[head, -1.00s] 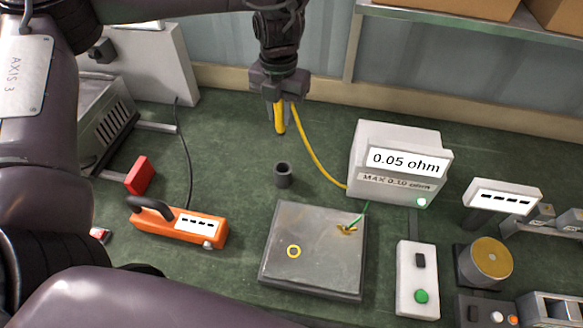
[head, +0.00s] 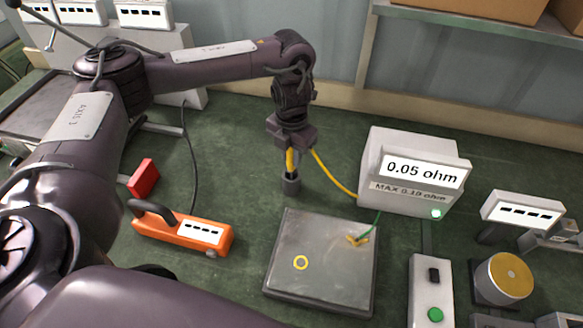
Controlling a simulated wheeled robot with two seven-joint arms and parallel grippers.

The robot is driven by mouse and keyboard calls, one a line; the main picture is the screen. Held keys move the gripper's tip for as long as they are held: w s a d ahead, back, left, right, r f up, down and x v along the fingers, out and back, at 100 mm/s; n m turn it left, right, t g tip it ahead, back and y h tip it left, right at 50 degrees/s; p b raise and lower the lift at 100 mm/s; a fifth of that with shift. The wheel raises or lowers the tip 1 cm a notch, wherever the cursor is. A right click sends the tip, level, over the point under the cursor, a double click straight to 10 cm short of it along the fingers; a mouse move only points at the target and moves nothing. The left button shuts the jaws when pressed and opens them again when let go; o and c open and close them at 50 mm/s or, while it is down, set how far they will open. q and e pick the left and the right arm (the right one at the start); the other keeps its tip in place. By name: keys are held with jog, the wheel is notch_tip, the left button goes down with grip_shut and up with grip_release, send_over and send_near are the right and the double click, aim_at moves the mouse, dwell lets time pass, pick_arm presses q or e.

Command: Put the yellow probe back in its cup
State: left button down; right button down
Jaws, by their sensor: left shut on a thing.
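My left gripper (head: 291,152) points down and is shut on the yellow probe (head: 291,160). The probe is upright, its lower end at the mouth of the small dark cup (head: 291,185). I cannot tell how deep the tip sits in the cup. A yellow cable (head: 335,178) runs from the probe to the white meter (head: 405,160), which reads 0.05 ohm. My right gripper is not in view.
A grey plate (head: 322,290) with a yellow ring mark and a green-wired clip (head: 358,240) lies in front of the cup. An orange clamp tool (head: 180,232) and red block (head: 143,177) are at left. A white button box (head: 431,290) stands at right.

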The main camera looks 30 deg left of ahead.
aim_at(292, 163)
pick_arm(q)
notch_tip(292, 163, down, 4)
jog(key=shift+b, duration=0.55)
jog(key=shift+f, duration=0.25)
jog(key=shift+f, duration=0.1)
jog(key=c, duration=1.2)
grip_release()
jog(key=shift+f, duration=0.1)
jog(key=shift+c, duration=0.2)
jog(key=shift+r, duration=0.65)
notch_tip(292, 163, up, 11)
jog(key=shift+r+p, duration=0.1)
jog(key=shift+p, duration=1.05)
